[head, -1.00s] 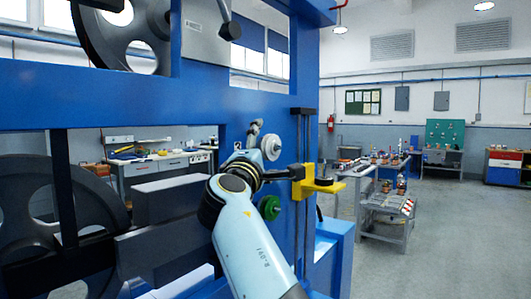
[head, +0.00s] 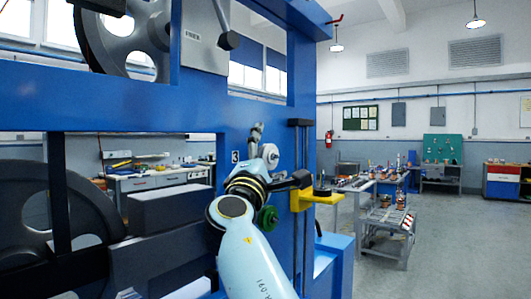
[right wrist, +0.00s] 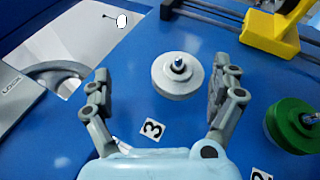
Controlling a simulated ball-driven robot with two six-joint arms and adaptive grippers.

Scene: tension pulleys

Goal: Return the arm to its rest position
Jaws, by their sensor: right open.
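My right arm reaches up from the bottom of the head view. Its gripper (head: 256,133) is beside the blue frame's front face, left of the white pulley. In the right wrist view, the gripper (right wrist: 160,78) is open, its fingers wide apart with nothing held. A white pulley (right wrist: 177,75) on a metal stud shows between the fingers; it is also in the head view (head: 269,156). A green pulley (right wrist: 293,124) is on the panel to the right; it also shows in the head view (head: 267,218). Whether the fingers clear the panel cannot be told. My left gripper is not visible.
The blue machine frame (head: 110,95) with large dark wheels fills the left. A yellow bracket (head: 310,198) on a vertical rod stands close right of my right wrist. Workbenches with small parts (head: 385,215) stand farther right. Open floor (head: 455,245) lies at the right.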

